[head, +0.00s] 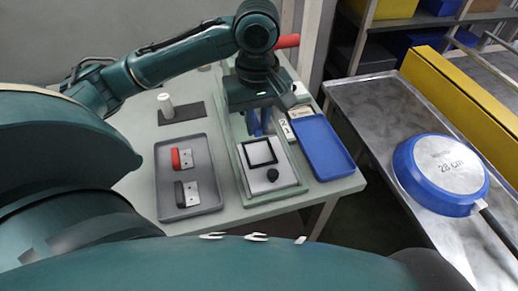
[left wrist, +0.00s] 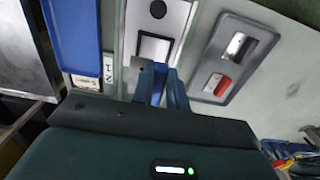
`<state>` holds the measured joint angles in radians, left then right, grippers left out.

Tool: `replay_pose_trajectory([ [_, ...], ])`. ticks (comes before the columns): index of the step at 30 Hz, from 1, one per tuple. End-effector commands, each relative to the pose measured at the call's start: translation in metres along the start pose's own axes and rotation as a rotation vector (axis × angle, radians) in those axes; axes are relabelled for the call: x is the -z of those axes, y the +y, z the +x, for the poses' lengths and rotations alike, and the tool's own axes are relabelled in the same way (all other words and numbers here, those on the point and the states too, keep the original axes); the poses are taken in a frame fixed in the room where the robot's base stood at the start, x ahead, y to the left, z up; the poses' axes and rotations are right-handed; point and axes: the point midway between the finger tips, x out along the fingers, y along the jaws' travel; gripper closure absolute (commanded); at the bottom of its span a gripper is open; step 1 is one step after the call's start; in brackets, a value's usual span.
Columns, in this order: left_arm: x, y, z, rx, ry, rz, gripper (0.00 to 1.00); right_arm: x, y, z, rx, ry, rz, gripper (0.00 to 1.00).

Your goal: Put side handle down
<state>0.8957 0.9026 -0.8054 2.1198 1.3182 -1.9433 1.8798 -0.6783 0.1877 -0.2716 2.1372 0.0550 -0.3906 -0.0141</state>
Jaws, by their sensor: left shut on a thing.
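My left gripper (head: 258,130) points down over the far part of a framed station (head: 246,191). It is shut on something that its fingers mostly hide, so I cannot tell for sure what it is. In the left wrist view the fingers (left wrist: 167,92) are close together, with a small grey piece showing beside them. A red side handle (head: 182,158) and a black side handle (head: 187,193) with metal plates lie in a grey tray (head: 165,212) to the left. Both also show in the wrist view, the red one (left wrist: 217,83) nearer the gripper. My right gripper is not in view.
The station holds a black square outline (head: 258,153) and a black knob (head: 272,174). An empty blue tray (head: 322,148) lies right of it. A blue pan (head: 440,172) marked 28 cm sits on the metal conveyor (head: 375,105). A pale cylinder (head: 166,106) stands at the back left.

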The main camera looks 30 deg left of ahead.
Motion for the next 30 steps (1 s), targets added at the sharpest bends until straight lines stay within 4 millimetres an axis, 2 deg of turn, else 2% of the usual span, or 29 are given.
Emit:
replay_pose_trajectory([
  [1, 0.000, 0.000, 0.010, 0.001, -0.001, 0.000, 1.00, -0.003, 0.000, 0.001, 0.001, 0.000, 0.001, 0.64],
  [5, 0.000, 0.000, 0.021, 0.000, 0.000, 0.000, 1.00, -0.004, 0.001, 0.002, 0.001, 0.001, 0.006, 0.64],
  [12, 0.000, 0.000, 0.059, 0.001, 0.000, 0.003, 1.00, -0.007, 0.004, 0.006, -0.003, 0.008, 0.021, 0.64],
  [15, 0.000, 0.000, 0.069, 0.000, 0.000, 0.003, 1.00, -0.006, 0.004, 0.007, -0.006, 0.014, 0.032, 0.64],
  [30, 0.000, 0.000, 0.075, -0.001, -0.001, 0.003, 1.00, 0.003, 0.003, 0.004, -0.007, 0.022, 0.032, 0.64],
])
